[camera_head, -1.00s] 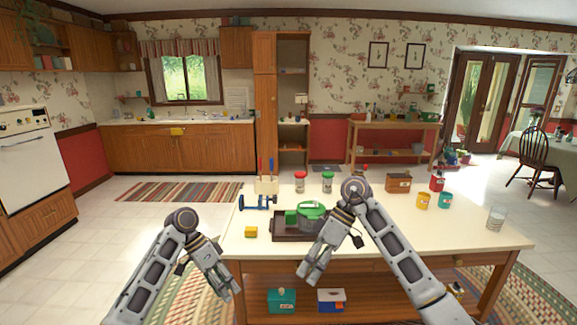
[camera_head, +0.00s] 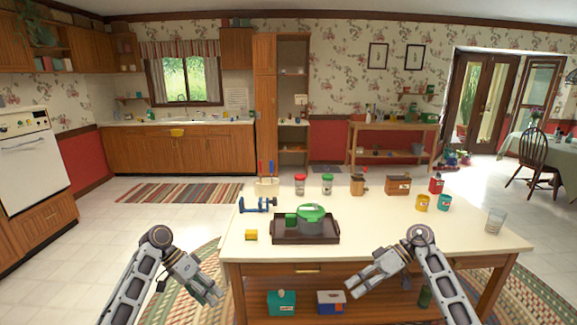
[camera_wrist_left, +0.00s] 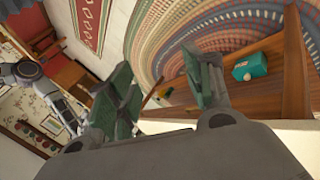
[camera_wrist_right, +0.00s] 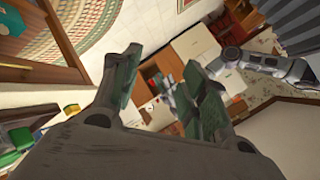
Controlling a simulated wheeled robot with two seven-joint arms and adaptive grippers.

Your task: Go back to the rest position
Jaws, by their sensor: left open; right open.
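My left gripper (camera_head: 212,292) is open and empty, left of the island table's front left corner. Its two fingers stand apart in the left wrist view (camera_wrist_left: 165,90). My right gripper (camera_head: 352,286) is open and empty, in front of the table's front edge. Its spread fingers also show in the right wrist view (camera_wrist_right: 165,85). Neither gripper touches any object.
A teal box (camera_head: 281,301) and a blue-white box (camera_head: 331,301) are on the lower shelf. Floor left of the table is open.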

